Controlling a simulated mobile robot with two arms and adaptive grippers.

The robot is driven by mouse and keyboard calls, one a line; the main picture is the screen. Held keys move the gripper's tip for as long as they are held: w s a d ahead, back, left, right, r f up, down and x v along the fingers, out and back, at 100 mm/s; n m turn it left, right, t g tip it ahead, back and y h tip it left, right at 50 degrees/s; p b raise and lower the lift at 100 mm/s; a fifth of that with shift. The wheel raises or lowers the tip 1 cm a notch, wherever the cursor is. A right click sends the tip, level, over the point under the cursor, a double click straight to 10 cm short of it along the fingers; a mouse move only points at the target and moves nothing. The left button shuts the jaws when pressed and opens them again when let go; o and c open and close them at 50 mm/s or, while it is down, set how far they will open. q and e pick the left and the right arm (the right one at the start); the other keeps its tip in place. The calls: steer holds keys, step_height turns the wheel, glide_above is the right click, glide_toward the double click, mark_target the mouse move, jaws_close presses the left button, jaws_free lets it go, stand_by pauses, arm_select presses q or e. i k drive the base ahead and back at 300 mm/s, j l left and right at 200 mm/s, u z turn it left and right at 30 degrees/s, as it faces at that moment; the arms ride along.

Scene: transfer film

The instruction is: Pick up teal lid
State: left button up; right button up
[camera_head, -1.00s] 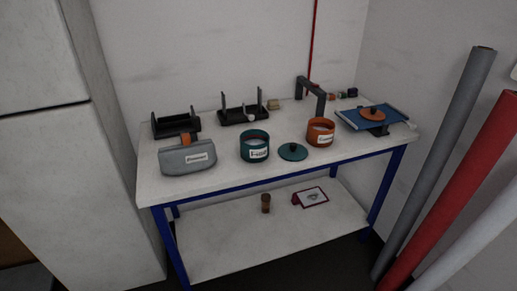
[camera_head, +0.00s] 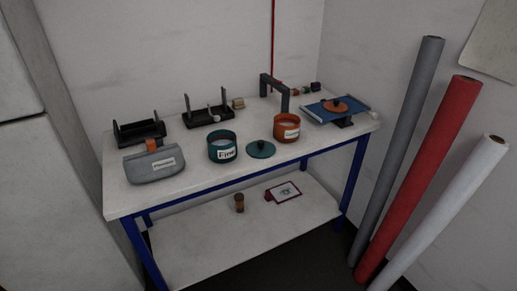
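The teal lid (camera_head: 261,150) lies flat on the white table top, knob up, between the teal pot and the orange pot. The teal pot (camera_head: 222,149) is open at the top and has a white label reading "Fine". The orange pot (camera_head: 286,129) stands to the right of the lid, also open and labelled. An orange lid (camera_head: 336,105) rests on a blue plate at the right end of the table. Neither of my grippers shows in the head view.
The table (camera_head: 128,203) has blue legs and a lower shelf (camera_head: 200,250). A grey labelled container (camera_head: 155,164) stands at the front left, with black racks (camera_head: 139,132) behind. Grey, red (camera_head: 420,175) and white rolls lean at the right. The front edge before the lid is clear.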

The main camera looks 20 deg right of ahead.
mark_target(260, 150)
steer(key=i+l+u, duration=0.15)
steer(key=l, duration=0.35)
steer(key=i+l+u, duration=0.15)
steer(key=l, duration=0.35)
steer(key=l+u, duration=0.15)
steer(key=l, duration=0.35)
